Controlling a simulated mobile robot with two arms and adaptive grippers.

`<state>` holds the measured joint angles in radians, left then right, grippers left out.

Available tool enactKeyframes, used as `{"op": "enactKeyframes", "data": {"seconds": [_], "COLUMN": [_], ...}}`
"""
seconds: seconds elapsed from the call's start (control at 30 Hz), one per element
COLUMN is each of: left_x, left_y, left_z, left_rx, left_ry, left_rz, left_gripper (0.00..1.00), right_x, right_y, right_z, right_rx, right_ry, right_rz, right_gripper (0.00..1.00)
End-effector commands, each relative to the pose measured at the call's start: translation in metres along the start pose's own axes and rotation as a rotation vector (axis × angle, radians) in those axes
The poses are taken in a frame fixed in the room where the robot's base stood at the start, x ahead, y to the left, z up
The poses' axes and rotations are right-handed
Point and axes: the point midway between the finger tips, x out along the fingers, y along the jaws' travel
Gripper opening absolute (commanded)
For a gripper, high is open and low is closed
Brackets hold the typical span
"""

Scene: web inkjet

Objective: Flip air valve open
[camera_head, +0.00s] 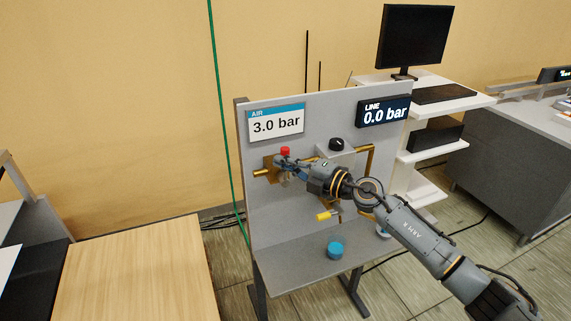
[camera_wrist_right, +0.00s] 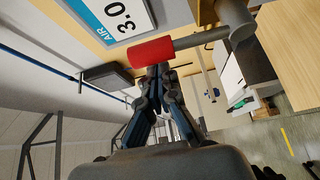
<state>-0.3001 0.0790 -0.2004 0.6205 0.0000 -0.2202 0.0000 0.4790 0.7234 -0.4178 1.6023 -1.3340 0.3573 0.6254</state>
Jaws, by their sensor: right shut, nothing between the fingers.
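The air valve has a red handle grip (camera_head: 285,151) by a brass pipe (camera_head: 262,173) on the grey panel. In the right wrist view the red grip (camera_wrist_right: 151,52) sits on the end of a grey lever (camera_wrist_right: 203,38), which runs to a round pivot. My right gripper (camera_head: 281,163) is shut and empty, with its fingertips (camera_wrist_right: 157,72) right beside the red grip. I cannot tell whether they touch it. My gripper and arm hide part of the valve body. My left gripper is not in view.
The AIR sign (camera_head: 276,123) reads 3.0 bar; the LINE display (camera_head: 385,111) reads 0.0 bar. A black knob (camera_head: 336,144), a yellow handle (camera_head: 323,216) and a blue cap (camera_head: 335,250) are near my right arm. A wooden table (camera_head: 138,275) stands left.

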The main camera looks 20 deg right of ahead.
Motion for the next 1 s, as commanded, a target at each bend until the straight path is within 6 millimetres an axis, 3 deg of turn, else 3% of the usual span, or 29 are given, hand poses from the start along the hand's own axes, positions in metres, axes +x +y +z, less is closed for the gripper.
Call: {"op": "enactKeyframes", "data": {"seconds": [1.0], "left_x": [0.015], "left_y": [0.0], "left_z": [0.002], "left_rx": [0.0], "left_ry": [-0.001], "left_rz": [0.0], "left_gripper": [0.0], "right_x": [-0.006], "right_y": [-0.001], "right_z": [0.011], "right_rx": [0.076], "right_ry": [-0.001], "right_rz": [0.052], "right_gripper": [0.0]}}
